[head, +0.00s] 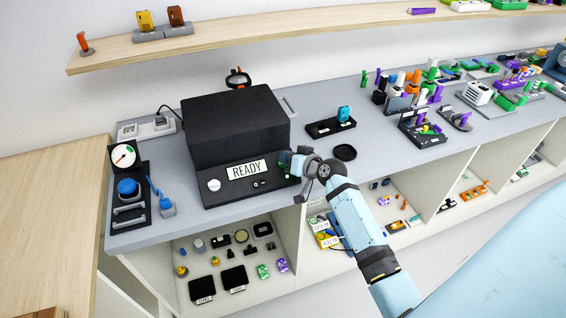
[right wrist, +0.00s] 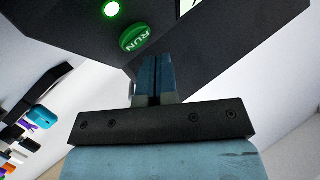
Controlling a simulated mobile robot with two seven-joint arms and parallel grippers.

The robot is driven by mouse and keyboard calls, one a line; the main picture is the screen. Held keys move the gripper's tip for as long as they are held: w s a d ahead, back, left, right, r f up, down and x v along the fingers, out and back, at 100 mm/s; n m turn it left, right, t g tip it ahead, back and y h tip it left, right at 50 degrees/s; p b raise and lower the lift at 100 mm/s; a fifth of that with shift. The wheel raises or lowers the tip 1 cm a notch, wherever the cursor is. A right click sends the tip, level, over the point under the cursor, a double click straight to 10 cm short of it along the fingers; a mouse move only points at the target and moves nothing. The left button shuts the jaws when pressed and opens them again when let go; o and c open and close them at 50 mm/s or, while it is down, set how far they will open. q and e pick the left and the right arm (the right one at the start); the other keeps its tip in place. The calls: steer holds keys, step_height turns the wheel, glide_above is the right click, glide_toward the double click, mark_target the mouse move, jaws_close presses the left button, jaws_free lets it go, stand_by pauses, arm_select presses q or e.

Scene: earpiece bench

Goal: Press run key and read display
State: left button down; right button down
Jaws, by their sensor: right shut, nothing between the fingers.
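The black machine (head: 235,130) stands on the grey bench. Its white display (head: 246,170) on the sloped front panel reads READY. The green round run key, marked RUN (right wrist: 138,38), shows clearly in the right wrist view; a green light (right wrist: 111,9) glows beside it. My right gripper (head: 288,162) is at the right end of the panel and largely covers the key there in the head view. In the right wrist view its fingers (right wrist: 158,68) are shut and empty, with tips close beside the key. I cannot tell whether they touch the panel. My left gripper is not in view.
A gauge (head: 123,156) and a blue knob (head: 127,187) are left of the machine. A black tray (head: 322,129) and a black round disc (head: 345,152) lie to its right. Shelves with small parts are below, and a wooden shelf (head: 200,47) runs above.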

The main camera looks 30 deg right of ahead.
stand_by(0.3)
steer(key=shift+f, duration=0.15)
stand_by(0.5)
steer(key=shift+w+f+b, duration=0.2)
steer(key=shift+f+b, duration=0.05)
steer(key=shift+b, duration=0.1)
steer(key=shift+w+d+f+b, duration=0.1)
steer(key=shift+w+f+b, duration=0.1)
steer(key=shift+f+b, duration=0.15)
stand_by(0.5)
steer(key=shift+r, duration=0.15)
steer(key=shift+s+r+p, duration=0.4)
steer(key=shift+r+p, duration=0.2)
steer(key=shift+p, duration=0.25)
steer(key=r+p, duration=0.1)
steer(key=s+r+p, duration=0.1)
steer(key=r+p, duration=0.1)
steer(key=s+r+p, duration=0.1)
steer(key=shift+s+a+r, duration=0.15)
steer(key=shift+s+a, duration=0.1)
steer(key=shift+a, duration=0.15)
